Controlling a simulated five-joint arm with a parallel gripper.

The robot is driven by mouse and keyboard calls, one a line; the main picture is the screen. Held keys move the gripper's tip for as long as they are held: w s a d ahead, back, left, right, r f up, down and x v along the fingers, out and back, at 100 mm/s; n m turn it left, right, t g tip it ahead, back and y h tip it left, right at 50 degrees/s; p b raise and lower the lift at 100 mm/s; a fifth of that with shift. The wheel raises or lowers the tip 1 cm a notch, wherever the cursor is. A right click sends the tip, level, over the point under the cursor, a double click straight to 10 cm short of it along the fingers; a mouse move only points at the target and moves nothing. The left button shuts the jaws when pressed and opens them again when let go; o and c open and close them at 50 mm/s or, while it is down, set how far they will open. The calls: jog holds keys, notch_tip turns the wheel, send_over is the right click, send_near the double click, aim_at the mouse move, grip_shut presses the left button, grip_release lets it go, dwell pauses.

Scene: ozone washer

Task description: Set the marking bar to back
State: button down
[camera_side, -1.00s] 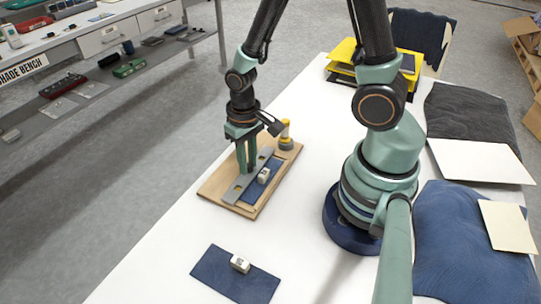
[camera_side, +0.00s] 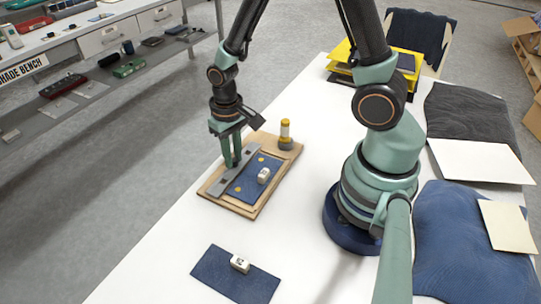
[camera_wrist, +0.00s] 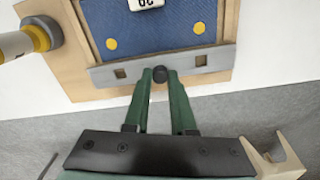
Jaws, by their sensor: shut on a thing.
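The marking bar (camera_side: 217,186) is a grey metal strip with a square hole near each end. It lies along the left long edge of the wooden board (camera_side: 248,208), beside a blue denim piece. My gripper (camera_side: 232,164) points down and is shut on the bar's dark round knob. In the wrist view, the fingertips of my gripper (camera_wrist: 160,75) close around the knob at the middle of the bar (camera_wrist: 205,60). Two yellow dots (camera_wrist: 198,28) show uncovered on the denim (camera_wrist: 150,35) next to the bar.
A white block (camera_side: 264,176) sits on the denim. A yellow-and-grey cylinder (camera_side: 285,134) stands at the board's far corner. Another denim piece with a white block (camera_side: 240,264) lies nearer on the white table. The table's left edge is close to the board.

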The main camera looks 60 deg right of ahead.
jog(key=shift+w, duration=0.75)
jog(key=c, duration=0.7)
grip_release()
jog(key=shift+c, duration=0.2)
jog(key=shift+r, duration=0.15)
notch_tip(320, 180, up, 12)
